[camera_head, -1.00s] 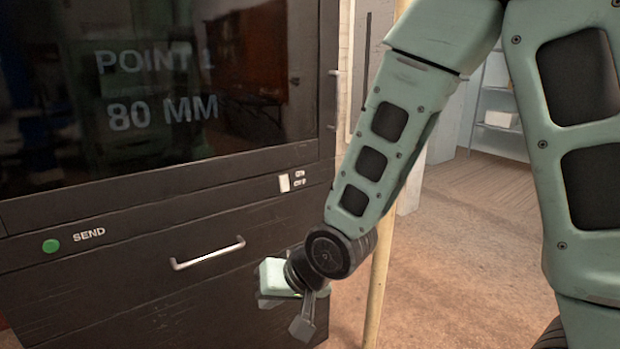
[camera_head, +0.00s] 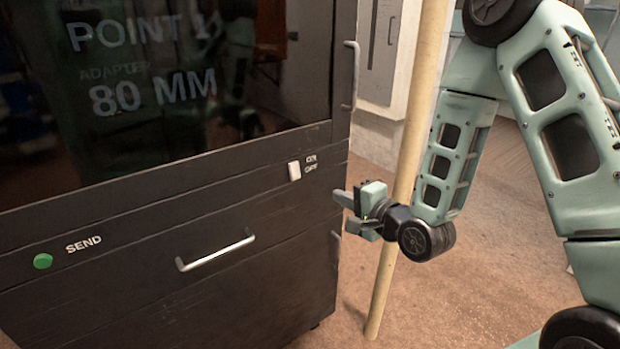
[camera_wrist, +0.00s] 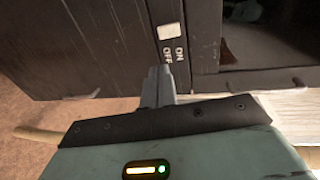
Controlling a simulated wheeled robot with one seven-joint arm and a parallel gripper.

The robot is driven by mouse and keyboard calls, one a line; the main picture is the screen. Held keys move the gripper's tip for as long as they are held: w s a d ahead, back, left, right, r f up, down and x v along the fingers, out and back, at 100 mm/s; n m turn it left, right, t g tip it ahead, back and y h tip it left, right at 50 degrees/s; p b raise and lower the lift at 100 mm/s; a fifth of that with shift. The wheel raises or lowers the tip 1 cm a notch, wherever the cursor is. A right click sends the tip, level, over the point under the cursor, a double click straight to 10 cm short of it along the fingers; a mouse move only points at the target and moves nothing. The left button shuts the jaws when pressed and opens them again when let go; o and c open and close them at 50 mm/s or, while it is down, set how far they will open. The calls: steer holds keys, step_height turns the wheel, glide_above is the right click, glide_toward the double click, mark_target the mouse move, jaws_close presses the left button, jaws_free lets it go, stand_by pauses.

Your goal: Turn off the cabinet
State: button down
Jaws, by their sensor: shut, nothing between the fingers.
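The black cabinet (camera_head: 150,215) fills the left of the head view, with a dark screen (camera_head: 190,90) reading POINT 1, 80 MM. A white rocker switch (camera_head: 294,171) sits on its front at the upper right, beside small ON and OFF labels. In the wrist view the switch (camera_wrist: 170,31) is above my fingers, with the OFF label between them. My gripper (camera_head: 340,211) is shut and empty, to the right of and below the switch in the head view. Its fingertips (camera_wrist: 159,72) point toward the cabinet front. I cannot tell whether they touch it.
A green SEND button (camera_head: 43,261) and a silver drawer handle (camera_head: 216,250) are on the cabinet front. A pale vertical pole (camera_head: 404,175) stands close by my wrist. A vertical handle (camera_head: 351,75) is on the cabinet's right edge. Brown floor (camera_head: 480,270) lies open to the right.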

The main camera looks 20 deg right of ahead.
steer(key=shift+w+f, duration=0.1)
steer(key=b, duration=0.1)
glide_toward(295, 171)
steer(key=w+f, duration=0.4)
steer(key=w, duration=0.2)
steer(key=shift+w+a, duration=0.15)
steer(key=shift+a, duration=0.2)
steer(key=shift+b, duration=0.35)
